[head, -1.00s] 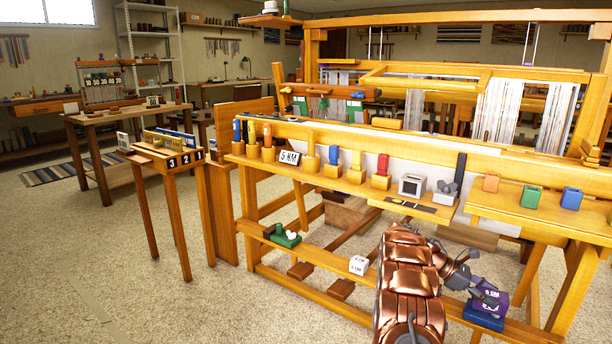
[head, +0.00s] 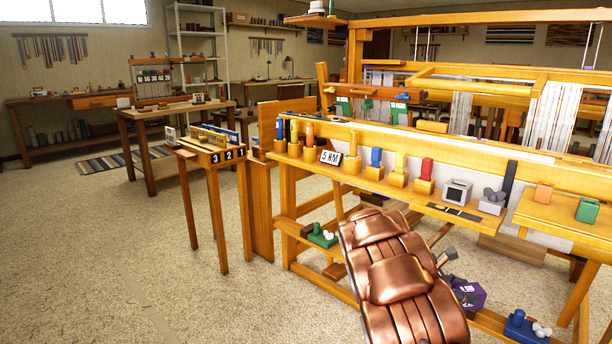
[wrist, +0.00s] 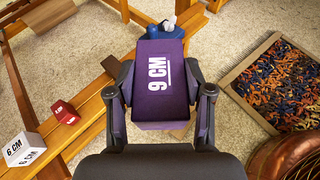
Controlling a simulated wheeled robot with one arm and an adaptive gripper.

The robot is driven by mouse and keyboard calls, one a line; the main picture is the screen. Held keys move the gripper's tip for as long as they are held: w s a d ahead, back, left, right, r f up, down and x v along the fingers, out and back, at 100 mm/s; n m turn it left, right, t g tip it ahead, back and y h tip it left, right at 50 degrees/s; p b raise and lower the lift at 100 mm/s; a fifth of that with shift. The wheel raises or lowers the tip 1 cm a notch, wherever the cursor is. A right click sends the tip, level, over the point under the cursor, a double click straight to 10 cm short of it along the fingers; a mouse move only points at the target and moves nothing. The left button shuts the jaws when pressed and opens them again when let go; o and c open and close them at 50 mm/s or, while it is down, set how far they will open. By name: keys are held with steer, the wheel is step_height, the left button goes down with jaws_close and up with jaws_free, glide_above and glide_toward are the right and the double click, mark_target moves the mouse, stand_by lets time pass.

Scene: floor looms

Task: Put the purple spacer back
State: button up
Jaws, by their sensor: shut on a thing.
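The purple spacer (wrist: 158,85) is a block marked "9 CM" in white. My gripper (wrist: 160,76) is shut on it, with one finger on each side. In the head view the spacer (head: 469,293) shows at the right of my copper-coloured arm, which partly hides it and the gripper. A blue base with white pegs (head: 522,327) sits on the loom's low rail, to the right of the spacer and apart from it. The blue base also shows past the spacer's far end in the wrist view (wrist: 164,33).
A white "6 CM" block (wrist: 24,149) and a red block (wrist: 65,112) rest on wood at left. A tray of yarn scraps (wrist: 238,88) lies on the floor.

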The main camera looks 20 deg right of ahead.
steer(key=w+a+r+n+t+y, duration=0.4)
steer(key=w+a+n+t, duration=0.2)
steer(key=w+a, duration=0.5)
steer(key=w+a+r+n+t+y, duration=0.4)
steer(key=w+a+n, duration=0.4)
steer(key=a, duration=1.2)
steer(key=w+a+r+n+t+y, duration=0.4)
steer(key=w+a+r+n+t, duration=0.2)
steer(key=w+a, duration=0.8)
steer(key=shift+a+r+n+t+y, duration=0.25)
steer(key=shift+a+n+t+y, duration=0.15)
steer(key=shift+a+n+t, duration=0.65)
steer(key=shift+f, duration=0.15)
